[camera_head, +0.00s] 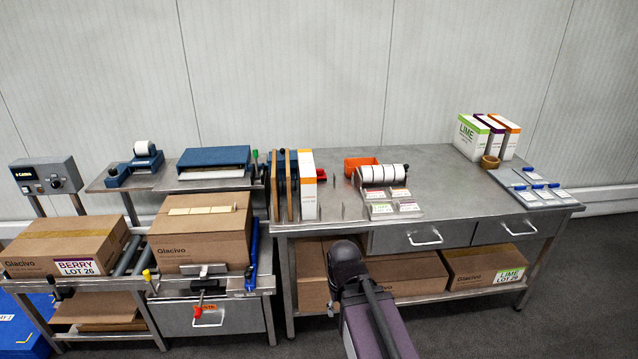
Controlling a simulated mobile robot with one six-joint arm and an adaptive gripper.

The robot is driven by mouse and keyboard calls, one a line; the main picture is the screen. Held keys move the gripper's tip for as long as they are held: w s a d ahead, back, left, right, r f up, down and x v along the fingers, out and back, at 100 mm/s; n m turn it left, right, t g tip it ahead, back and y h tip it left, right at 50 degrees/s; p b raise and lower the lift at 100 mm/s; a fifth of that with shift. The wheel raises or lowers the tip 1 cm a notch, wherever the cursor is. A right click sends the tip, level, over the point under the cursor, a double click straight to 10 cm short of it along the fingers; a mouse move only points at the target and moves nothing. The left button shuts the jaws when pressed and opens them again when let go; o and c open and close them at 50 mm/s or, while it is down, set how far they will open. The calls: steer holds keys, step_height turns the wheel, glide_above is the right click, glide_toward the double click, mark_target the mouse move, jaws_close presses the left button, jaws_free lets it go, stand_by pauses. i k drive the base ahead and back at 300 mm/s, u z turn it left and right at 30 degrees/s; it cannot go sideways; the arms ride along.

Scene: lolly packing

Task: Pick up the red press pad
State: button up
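A small red object (321,175), which may be the red press pad, lies on the steel table. It sits just right of the upright white and orange carton and is partly hidden by it, so its full shape does not show. My arm rises from the bottom edge in front of the table and ends in a dark rounded part. My gripper cannot be made out in this view.
The steel table (436,177) has free room right of centre. An orange bin (357,163), a label-roll holder (384,175), upright boards and cartons (309,186) stand near the red object. A roller conveyor holds brown boxes (203,232) at left.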

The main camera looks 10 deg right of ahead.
mark_target(321, 175)
steer(key=k, duration=0.15)
steer(key=z, duration=0.6)
steer(key=i, duration=1.95)
steer(key=u, duration=0.6)
steer(key=i, duration=0.5)
steer(key=u, duration=0.15)
